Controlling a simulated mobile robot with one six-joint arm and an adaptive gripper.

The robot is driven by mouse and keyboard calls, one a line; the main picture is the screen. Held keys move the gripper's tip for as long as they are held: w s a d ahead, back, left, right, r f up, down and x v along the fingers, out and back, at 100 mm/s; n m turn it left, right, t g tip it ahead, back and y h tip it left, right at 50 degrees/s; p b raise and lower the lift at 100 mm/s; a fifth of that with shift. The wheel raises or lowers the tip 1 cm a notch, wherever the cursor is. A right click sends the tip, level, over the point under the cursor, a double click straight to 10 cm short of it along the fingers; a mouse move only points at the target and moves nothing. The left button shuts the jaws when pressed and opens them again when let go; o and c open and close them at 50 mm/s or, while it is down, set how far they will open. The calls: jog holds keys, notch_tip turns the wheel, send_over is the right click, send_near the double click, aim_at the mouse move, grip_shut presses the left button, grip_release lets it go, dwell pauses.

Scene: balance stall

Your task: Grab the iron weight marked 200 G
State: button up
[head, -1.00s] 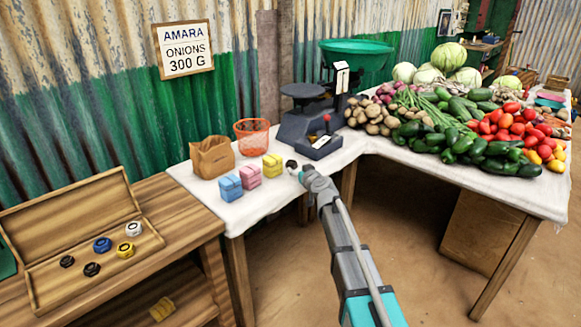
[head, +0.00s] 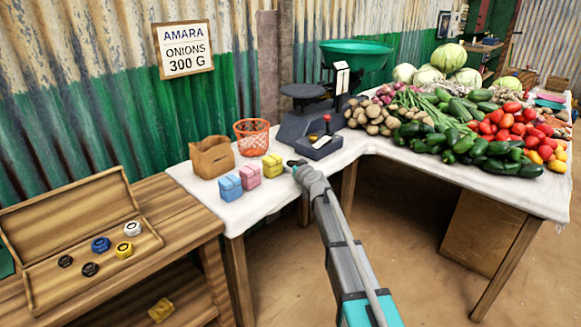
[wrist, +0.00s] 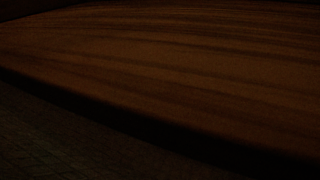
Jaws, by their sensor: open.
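Several hexagonal weights lie in an open wooden box (head: 48,290) at the lower left of the head view. They are a white one (head: 132,228), a blue one (head: 101,244), a yellow one (head: 124,250) and two black ones (head: 65,261) (head: 90,269). Their markings are too small to read, so I cannot tell which says 200 G. My gripper (head: 293,163) is open, over the front edge of the white-covered table, well to the right of the box. Its fingers are small and partly hidden by the wrist. The wrist view shows only a dark wooden surface, no weight.
Blue (head: 230,187), pink (head: 249,176) and yellow (head: 273,166) packets stand left of my gripper. A paper bag (head: 212,158), an orange basket (head: 252,138) and a scale (head: 311,125) are behind. Vegetables (head: 480,140) cover the right side. A low wooden bench (head: 185,235) bears the box.

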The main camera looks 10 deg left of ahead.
jog(key=shift+w+a+f, duration=0.1)
jog(key=shift+w+a, duration=0.25)
jog(key=shift+w, duration=0.25)
jog(key=shift+c, duration=0.2)
grip_shut()
